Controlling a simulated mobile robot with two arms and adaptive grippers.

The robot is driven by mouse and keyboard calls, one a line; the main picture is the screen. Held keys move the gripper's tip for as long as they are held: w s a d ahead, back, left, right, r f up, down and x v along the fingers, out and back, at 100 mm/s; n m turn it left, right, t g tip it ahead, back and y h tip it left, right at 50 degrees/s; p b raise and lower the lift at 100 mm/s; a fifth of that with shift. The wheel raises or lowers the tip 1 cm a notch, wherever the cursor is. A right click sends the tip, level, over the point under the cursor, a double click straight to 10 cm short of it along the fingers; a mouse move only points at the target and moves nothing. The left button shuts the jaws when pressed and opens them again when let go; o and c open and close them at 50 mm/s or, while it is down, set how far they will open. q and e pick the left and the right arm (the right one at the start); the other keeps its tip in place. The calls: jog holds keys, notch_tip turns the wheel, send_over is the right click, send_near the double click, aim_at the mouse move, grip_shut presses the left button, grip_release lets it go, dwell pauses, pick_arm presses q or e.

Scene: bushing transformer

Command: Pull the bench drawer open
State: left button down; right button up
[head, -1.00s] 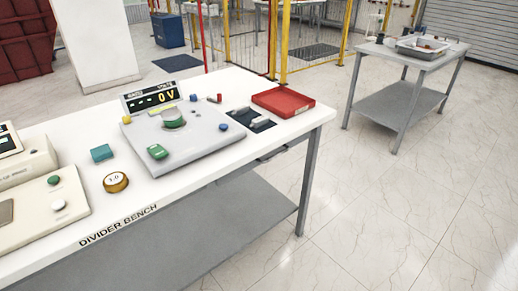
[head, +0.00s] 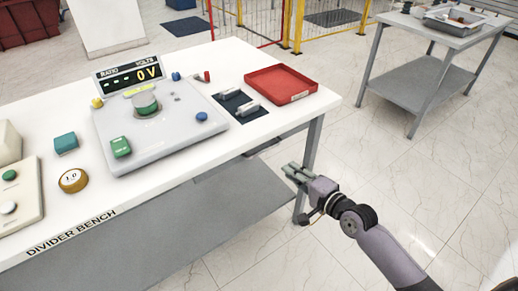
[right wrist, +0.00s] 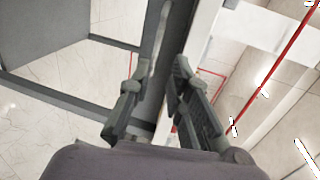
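The divider bench (head: 190,190) has a white top and grey legs. Its grey drawer front (head: 250,152) lies under the top's front edge, toward the right end, and looks shut. My right gripper (head: 289,170) is just in front of the bench's right leg, to the right of the drawer front. In the right wrist view its two fingers (right wrist: 158,88) are apart, with nothing gripped. A pale, thin bar (right wrist: 160,42), perhaps the drawer handle, runs beyond and between the fingertips. I cannot tell whether it touches them. My left gripper is out of view.
On the bench stand a grey instrument panel (head: 165,146) with a display, a red tray (head: 281,85), a teal block (head: 66,143) and a brass weight (head: 73,180). A second grey table (head: 430,75) stands at the back right. The floor in front is clear.

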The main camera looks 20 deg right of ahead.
aim_at(262, 152)
jog(key=b+x, duration=0.1)
jog(key=x, duration=1.4)
jog(key=shift+w, duration=0.25)
grip_shut()
jog(key=shift+f, duration=0.1)
